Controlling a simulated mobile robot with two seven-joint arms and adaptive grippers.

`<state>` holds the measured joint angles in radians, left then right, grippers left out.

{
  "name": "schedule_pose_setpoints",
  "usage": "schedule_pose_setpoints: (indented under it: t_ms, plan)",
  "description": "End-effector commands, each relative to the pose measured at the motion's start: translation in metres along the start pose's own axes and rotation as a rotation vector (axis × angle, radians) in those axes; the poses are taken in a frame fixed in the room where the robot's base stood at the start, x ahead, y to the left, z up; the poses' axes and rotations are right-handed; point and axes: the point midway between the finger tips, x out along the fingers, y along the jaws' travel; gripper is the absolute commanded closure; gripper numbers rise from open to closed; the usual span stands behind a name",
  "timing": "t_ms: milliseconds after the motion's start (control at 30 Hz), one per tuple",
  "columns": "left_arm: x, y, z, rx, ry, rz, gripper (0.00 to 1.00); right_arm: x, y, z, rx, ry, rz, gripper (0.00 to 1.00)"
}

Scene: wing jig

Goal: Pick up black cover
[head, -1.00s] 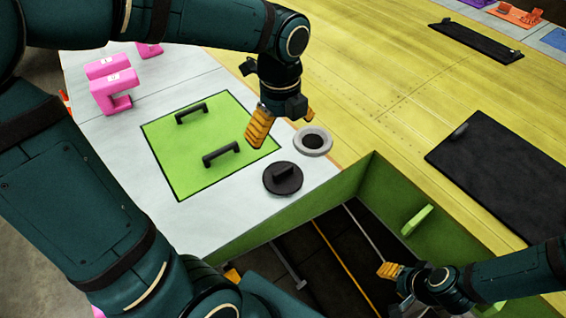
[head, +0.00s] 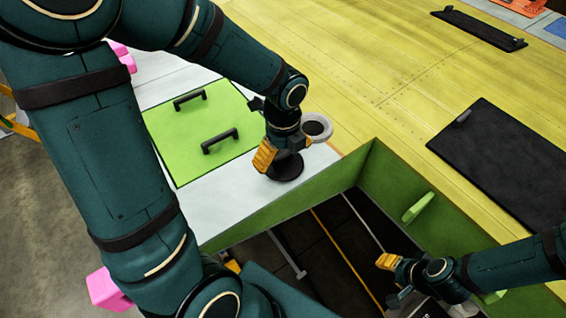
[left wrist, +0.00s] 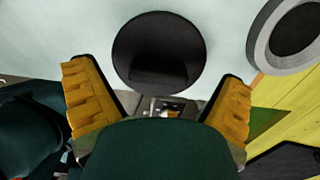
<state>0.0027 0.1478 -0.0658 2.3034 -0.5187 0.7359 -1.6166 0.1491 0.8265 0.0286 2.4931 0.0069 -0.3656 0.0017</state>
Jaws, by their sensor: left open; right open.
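The black cover (head: 287,170) is a round disc lying on the white surface near the front corner of the panel. My left gripper (head: 282,160) is over it and hides part of it in the head view. In the left wrist view the black cover (left wrist: 158,50) lies ahead between the open yellow fingers (left wrist: 158,100), and its raised handle is dark and hard to make out. The fingers do not visibly hold it. My right gripper (head: 388,275) is at the lower right, over the dark opening, open and empty.
A grey ring (head: 317,126) around a hole is right behind the cover. A green panel (head: 200,135) with two black handles lies to the left. The deep green-walled opening (head: 325,240) is in front. A black plate (head: 505,160) lies on the yellow surface at right.

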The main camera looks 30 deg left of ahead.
Motion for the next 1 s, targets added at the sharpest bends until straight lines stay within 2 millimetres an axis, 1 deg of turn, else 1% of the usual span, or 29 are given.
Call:
schedule_pose_setpoints:
  t_ms: [33, 100, 300, 333, 367, 400, 467, 500, 567, 733, 900, 1000]
  plan:
    - [0.0053, 0.0003, -0.0001, 0.001, 0.001, 0.002, 0.04, 0.0013, 0.0005, 0.0001, 0.0, 0.0, 0.0, 0.55]
    - [0.008, 0.0003, 0.0, 0.001, 0.0, 0.001, 0.04, 0.0016, 0.0006, 0.0002, 0.0, 0.0, 0.0, 0.55]
    - [0.008, 0.0002, 0.0001, 0.001, 0.0, 0.0, 0.04, 0.0013, 0.0004, 0.0002, 0.0, 0.0, 0.0, 0.55]
    - [0.0079, 0.0002, 0.0, 0.001, 0.0, 0.0, 0.06, 0.0013, 0.0004, 0.0002, 0.0, 0.0, 0.0, 0.55]
    - [0.0079, 0.0002, 0.0, 0.001, 0.0, 0.0, 0.17, 0.0013, 0.0004, 0.0002, 0.0, 0.0, 0.0, 0.55]
    - [0.0079, 0.0002, 0.0, 0.001, 0.0, 0.0, 0.31, 0.0013, 0.0004, 0.0002, 0.0, 0.0, 0.0, 0.55]
    - [0.0078, 0.0001, 0.0, 0.001, 0.0, 0.0, 0.52, 0.0013, 0.0005, 0.0002, 0.0, 0.0, 0.0, 0.55]
    - [0.0077, 0.0001, 0.0, 0.001, 0.0, 0.0, 0.66, 0.0013, 0.0005, 0.0002, 0.0, 0.0, 0.0, 0.55]
    - [0.0077, 0.0001, 0.0, 0.001, 0.0, -0.001, 0.86, 0.0013, 0.0005, 0.0003, 0.0, 0.0, 0.0, 0.55]
    - [0.0076, 0.0, 0.0, 0.001, 0.0, -0.001, 0.87, 0.0013, 0.0005, 0.0003, 0.0, 0.0, 0.0, 0.55]
    - [0.0072, 0.0, 0.0, 0.001, 0.0, -0.001, 0.86, 0.0012, 0.0004, 0.0003, 0.0, 0.0, 0.0, 0.55]
    - [0.0017, -0.0005, 0.0002, 0.0, -0.001, -0.003, 0.86, 0.0, 0.0, 0.0002, 0.0, 0.0, 0.0, 0.55]
